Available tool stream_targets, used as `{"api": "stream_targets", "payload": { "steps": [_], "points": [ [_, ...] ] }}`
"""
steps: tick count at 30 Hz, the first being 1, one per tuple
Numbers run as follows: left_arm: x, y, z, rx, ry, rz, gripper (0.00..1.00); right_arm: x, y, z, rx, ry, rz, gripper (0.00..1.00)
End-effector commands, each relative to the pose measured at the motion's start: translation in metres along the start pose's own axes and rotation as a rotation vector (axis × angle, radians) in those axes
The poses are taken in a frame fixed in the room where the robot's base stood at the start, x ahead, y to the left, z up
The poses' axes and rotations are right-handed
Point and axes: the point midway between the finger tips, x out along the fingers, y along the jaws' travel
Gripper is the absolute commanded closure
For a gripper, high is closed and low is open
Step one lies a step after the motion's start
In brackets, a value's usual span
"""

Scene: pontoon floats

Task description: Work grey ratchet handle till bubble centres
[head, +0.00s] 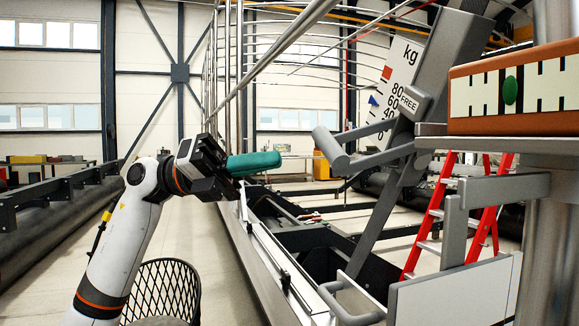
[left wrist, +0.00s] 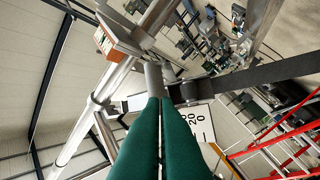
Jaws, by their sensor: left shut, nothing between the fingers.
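The grey ratchet handle (head: 330,145) is a thick cylindrical grip on an arm reaching left from the slanted grey lever post. My left gripper (head: 279,160), with green fingers, is shut and empty, left of the handle with a gap between them in the head view. In the left wrist view a grey cylinder (left wrist: 153,80), apparently the grip, lies just beyond my fingertips (left wrist: 157,100); contact cannot be told. The level, an orange-brown box (head: 465,122), has a pale marked window with a green bubble (head: 510,91); its right end is cut off. My right gripper is out of view.
A white kg scale (head: 405,58) with red and blue markers stands behind the lever, beside a FREE label (head: 410,101). A red ladder (head: 430,215) stands behind. A grey bracket handle (head: 350,300) is low in front. A black wire basket (head: 165,290) is lower left.

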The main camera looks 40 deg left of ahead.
Motion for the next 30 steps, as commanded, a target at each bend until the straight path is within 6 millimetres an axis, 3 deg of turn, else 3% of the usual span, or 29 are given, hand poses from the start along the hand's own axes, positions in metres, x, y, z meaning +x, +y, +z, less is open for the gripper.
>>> {"api": "stream_targets", "payload": {
  "steps": [7,15,23,30],
  "points": [
    [-0.004,-0.044,0.032,0.612,0.209,0.151,1.0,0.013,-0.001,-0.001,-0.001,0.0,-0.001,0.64],
    [-0.019,-0.081,0.061,1.213,0.525,0.067,1.0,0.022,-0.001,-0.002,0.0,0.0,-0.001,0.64],
    [-0.025,-0.092,0.07,1.429,0.634,-0.035,1.0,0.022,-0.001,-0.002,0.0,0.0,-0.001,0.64],
    [0.001,-0.078,0.054,1.437,0.634,-0.035,1.0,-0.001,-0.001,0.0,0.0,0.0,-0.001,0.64]
  ]
}}
